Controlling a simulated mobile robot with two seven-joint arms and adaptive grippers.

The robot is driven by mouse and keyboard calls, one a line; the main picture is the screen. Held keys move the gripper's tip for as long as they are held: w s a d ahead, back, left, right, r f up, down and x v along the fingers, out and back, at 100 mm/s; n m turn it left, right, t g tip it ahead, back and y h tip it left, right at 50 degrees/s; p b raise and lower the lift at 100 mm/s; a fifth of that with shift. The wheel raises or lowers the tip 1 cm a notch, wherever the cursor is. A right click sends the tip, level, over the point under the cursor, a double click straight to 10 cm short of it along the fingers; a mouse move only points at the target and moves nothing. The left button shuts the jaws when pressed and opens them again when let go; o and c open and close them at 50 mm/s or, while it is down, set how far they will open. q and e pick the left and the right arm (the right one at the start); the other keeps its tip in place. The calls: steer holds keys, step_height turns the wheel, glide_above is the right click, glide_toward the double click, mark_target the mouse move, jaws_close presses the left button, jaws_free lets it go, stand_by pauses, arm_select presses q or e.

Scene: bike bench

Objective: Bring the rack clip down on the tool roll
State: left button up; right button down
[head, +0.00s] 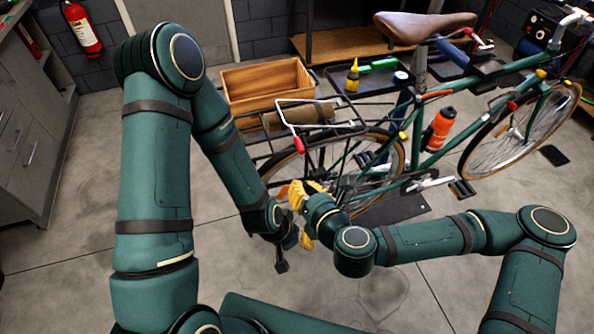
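The tool roll (312,114) is an olive-brown cylinder lying across the bike's rear rack (262,150). The rack clip (279,113) is a pale wire loop with a red tip (298,145). It shows around and in front of the roll; I cannot tell whether it touches it. My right gripper (298,192), with yellow fingers, is below the rack in the picture, apart from the clip. My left gripper (283,264) is lower, close beside the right wrist and partly hidden. I cannot make out the finger opening of either gripper.
A wooden crate (268,80) stands behind the rack. A dark tray (345,79) holds a yellow bottle (352,76) and green-handled tools. The green bike (455,108) fills the right, with an orange bottle (438,129). My two forearms are close together. The floor at left is clear.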

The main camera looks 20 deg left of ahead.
mark_target(298, 143)
steer(key=w+a+b, duration=0.2)
steer(key=w+a, duration=0.2)
steer(key=w, duration=0.3)
steer(key=shift+w+a+r, duration=0.3)
stand_by(0.3)
steer(key=shift+w+d+r+m+y+p, duration=0.1)
steer(key=shift+d+r+m+y+p, duration=0.2)
steer(key=shift+r+p, duration=0.4)
steer(key=shift+w+d+r+m+y+p, duration=0.15)
steer(key=shift+r+m+p, duration=0.2)
steer(key=shift+r, duration=0.55)
steer(key=shift+w+d+r+m+y+p, duration=0.15)
steer(key=shift+r+m+p, duration=0.2)
steer(key=shift+r+p, duration=0.35)
steer(key=shift+r, duration=0.1)
